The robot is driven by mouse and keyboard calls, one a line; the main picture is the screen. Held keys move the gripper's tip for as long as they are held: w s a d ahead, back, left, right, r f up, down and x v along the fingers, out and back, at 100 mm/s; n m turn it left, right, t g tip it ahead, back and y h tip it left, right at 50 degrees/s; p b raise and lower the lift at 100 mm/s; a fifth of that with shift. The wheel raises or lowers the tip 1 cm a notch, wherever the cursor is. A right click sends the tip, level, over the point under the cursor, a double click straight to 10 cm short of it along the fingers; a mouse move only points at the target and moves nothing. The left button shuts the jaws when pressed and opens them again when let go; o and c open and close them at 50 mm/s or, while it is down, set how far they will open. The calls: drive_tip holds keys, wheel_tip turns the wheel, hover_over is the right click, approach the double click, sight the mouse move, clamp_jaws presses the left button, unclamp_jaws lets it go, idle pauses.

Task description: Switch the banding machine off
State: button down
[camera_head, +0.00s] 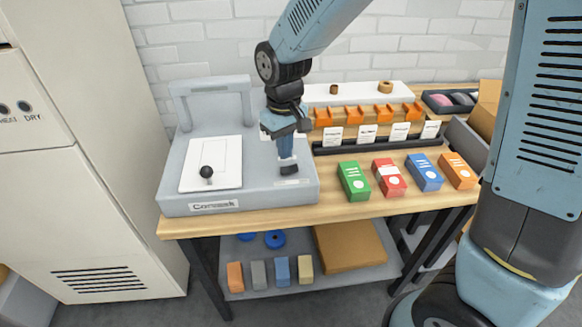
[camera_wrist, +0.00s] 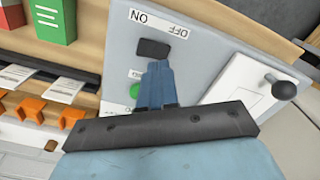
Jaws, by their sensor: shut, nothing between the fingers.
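The banding machine (camera_head: 255,197) is a grey unit with an arch at its back, standing at the left of the wooden bench. Its dark rocker switch (camera_wrist: 153,48) shows in the wrist view beside a label reading ON and OFF upside down (camera_wrist: 158,23), with ON to the left and OFF to the right. The switch also shows in the head view (camera_head: 288,170). My gripper (camera_head: 286,158) points down over it, shut and empty. In the wrist view its fingertips (camera_wrist: 158,66) are right at the switch's near edge. I cannot tell whether they touch, or which way the switch is tipped.
A white plate with a black-knobbed lever (camera_head: 207,172) is on the machine's left part. A green button (camera_wrist: 134,90) is beside the fingers. Green, red, blue and orange boxes (camera_head: 389,178) stand to the right, in front of a dark label rail (camera_head: 345,147). A tall cabinet (camera_head: 75,180) stands left.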

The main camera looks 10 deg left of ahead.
sight(286, 169)
drive_tip(key=shift+r, duration=1.65)
drive_tip(key=d+r+m+t+y, duration=0.1)
drive_tip(key=d+r+m, duration=0.1)
drive_tip(key=d+r, duration=0.55)
drive_tip(key=d+r+m+t, duration=0.2)
drive_tip(key=d+r, duration=0.2)
drive_tip(key=d, duration=0.6)
drive_tip(key=s+d+r+m+t+h, duration=0.1)
drive_tip(key=s+d+r+m, duration=0.3)
drive_tip(key=s+d, duration=0.7)
drive_tip(key=shift+d+r+m+t, duration=0.15)
drive_tip(key=shift+d+m+t, duration=0.15)
drive_tip(key=shift+d+t, duration=0.7)
drive_tip(key=shift+d, duration=0.15)
